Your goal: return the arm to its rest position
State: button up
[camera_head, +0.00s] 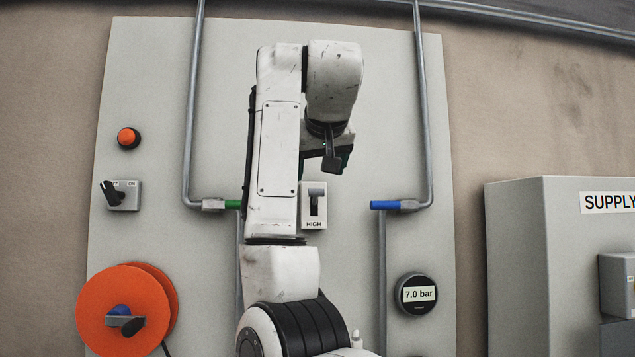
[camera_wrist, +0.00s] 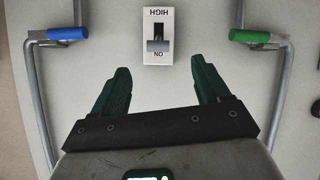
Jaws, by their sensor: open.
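My arm is raised in front of the grey panel (camera_head: 400,130), bent over at its top. My gripper (camera_wrist: 162,66) is open and empty in the wrist view, its two dark green fingers spread wide. In the head view the gripper is mostly hidden behind the wrist. A switch box (camera_wrist: 158,35) marked HIGH and ON lies beyond the fingertips, apart from them. The same switch box (camera_head: 313,205) shows beside my arm in the head view, partly covered.
A green-ended pipe (camera_head: 232,204) and a blue-ended pipe (camera_head: 385,205) flank the switch. A gauge (camera_head: 418,294) reads 7.0 bar. An orange reel (camera_head: 100,300), a rotary knob (camera_head: 122,195) and an orange button (camera_head: 128,138) are at left. A SUPPLY cabinet (camera_head: 515,260) stands at right.

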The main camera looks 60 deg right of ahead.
jog(key=shift+s, duration=0.1)
dwell(0.6)
